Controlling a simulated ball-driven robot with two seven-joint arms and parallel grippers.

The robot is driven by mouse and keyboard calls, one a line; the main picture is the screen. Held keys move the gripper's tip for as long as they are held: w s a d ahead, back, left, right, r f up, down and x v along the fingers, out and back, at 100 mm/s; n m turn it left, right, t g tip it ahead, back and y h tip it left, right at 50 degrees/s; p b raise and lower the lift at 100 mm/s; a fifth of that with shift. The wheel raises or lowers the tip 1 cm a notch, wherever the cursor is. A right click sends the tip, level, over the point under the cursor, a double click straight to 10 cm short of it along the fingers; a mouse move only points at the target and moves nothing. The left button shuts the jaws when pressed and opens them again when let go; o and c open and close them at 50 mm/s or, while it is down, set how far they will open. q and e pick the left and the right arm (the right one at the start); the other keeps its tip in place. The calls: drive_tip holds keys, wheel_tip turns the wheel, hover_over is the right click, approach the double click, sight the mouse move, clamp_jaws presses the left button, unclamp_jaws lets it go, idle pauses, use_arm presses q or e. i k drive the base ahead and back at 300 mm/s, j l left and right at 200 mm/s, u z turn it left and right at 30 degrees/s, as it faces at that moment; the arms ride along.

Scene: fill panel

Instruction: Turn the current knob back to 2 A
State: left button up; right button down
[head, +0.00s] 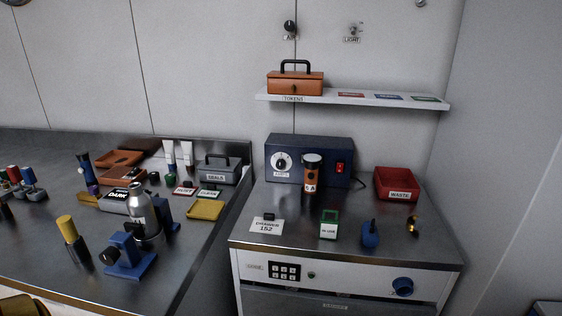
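The dark blue power unit (320,146) stands at the back of the right-hand counter against the wall. Its front has a round white dial with a black knob (281,162) in the middle and a small label below, which seems to read AMPS. The knob's pointer and the scale figures are too small to read. A red switch (340,168) sits on the right of the same front. Neither of my grippers shows.
A white card (266,226), a green-framed holder (328,226), a blue object (370,236) and a brass piece (413,226) sit nearer the counter's front. A red WASTE bin (396,184) stands right. A shelf (350,100) hangs above. The left bench is crowded.

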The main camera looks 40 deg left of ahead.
sight(280, 163)
drive_tip(key=u, duration=1.15)
drive_tip(key=i+l+z, duration=0.1)
